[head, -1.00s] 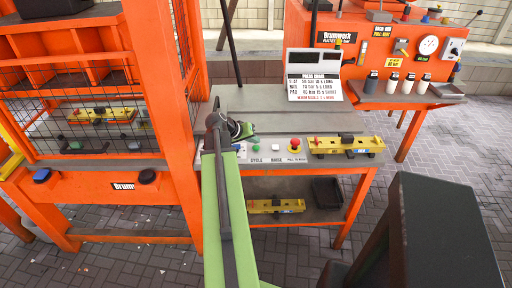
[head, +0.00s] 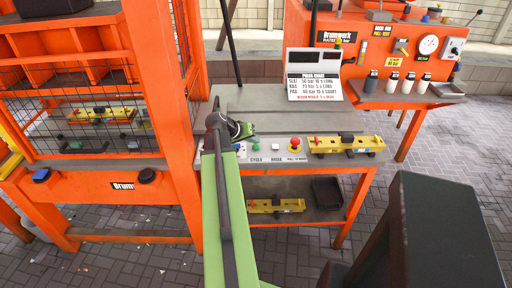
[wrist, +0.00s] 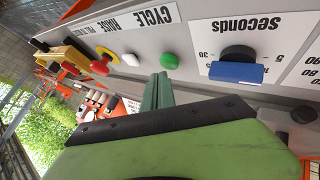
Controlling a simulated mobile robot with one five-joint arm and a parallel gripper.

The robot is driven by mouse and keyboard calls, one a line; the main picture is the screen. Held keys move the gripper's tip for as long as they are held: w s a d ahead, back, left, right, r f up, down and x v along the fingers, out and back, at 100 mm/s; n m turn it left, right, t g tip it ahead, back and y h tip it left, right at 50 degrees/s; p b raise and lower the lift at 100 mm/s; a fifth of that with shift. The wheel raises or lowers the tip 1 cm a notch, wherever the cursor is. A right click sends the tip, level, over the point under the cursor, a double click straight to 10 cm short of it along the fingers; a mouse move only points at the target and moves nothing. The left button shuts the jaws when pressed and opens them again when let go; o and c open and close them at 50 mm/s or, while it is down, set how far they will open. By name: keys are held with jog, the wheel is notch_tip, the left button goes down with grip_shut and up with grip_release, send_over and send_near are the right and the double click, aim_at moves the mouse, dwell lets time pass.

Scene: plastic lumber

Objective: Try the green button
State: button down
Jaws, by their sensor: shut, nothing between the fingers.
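The green button (head: 256,147) sits on the grey bench's control panel, just right of my gripper in the head view. In the wrist view the green button (wrist: 171,61) is a round dome beside the CYCLE label. My gripper (wrist: 162,78) is shut and empty, with its tip close below the button and slightly left of it in that view. I cannot tell if they touch. In the head view my gripper (head: 247,131) is above the panel's left part, with its fingers partly hidden by my arm.
A white button (wrist: 131,59) and a red mushroom button (wrist: 103,64) on yellow lie left of the green one. A blue knob (wrist: 237,70) on the seconds dial lies right. An orange caged press (head: 165,100) stands left.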

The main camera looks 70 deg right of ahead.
aim_at(254, 147)
jog(key=shift+f, duration=0.25)
jog(key=shift+f+b, duration=0.45)
jog(key=shift+b, duration=0.1)
dwell(0.5)
jog(key=shift+r, duration=0.15)
jog(key=shift+r+p, duration=0.7)
jog(key=shift+p, duration=0.2)
notch_tip(254, 147, up, 5)
jog(key=p, duration=0.5)
jog(key=shift+r, duration=0.1)
dwell(0.4)
